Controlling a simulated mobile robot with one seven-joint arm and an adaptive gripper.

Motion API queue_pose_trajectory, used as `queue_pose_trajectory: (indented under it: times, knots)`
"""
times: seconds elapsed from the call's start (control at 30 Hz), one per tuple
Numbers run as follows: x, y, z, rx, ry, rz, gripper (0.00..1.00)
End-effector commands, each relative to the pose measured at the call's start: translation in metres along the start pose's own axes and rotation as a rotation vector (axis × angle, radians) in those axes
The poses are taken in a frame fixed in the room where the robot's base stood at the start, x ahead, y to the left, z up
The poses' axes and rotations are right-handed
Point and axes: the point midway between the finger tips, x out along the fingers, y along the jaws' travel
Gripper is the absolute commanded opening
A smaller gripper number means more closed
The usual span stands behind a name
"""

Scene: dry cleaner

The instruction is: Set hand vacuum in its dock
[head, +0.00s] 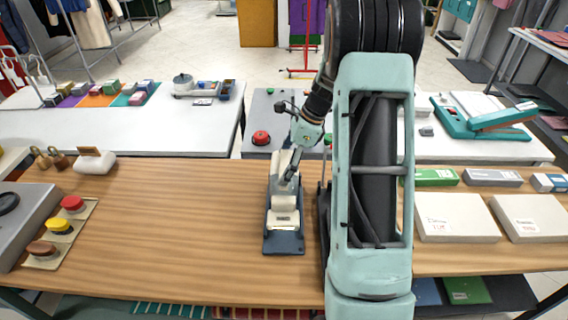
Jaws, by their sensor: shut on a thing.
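The hand vacuum (285,201) is a cream-white body in the middle of the wooden table. It sits at the dark blue-grey dock (283,244), whose flat base shows in front of and beside it. Whether the vacuum is fully seated cannot be told from this view. My gripper (292,176) reaches down from above and behind and is shut on the vacuum's upper part. My arm stands just to the right and hides the table there.
On the left lie red, yellow and brown buttons (60,225), a white-handled thing (95,160) and brass weights (50,157). On the right are white boxes (457,217) and a green box (432,177). The wooden table (180,230) is clear left of the dock.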

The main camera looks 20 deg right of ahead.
Motion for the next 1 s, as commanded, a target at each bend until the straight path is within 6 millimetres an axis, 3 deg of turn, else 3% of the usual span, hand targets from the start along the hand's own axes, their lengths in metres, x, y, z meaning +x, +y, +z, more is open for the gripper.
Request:
queue_pose_trajectory:
  times: [0.6,1.0]
  knots:
    - [0.055,-0.001,-0.022,-0.001,-0.001,-0.001,0.67]
    - [0.079,-0.001,-0.032,-0.001,-0.001,-0.002,0.67]
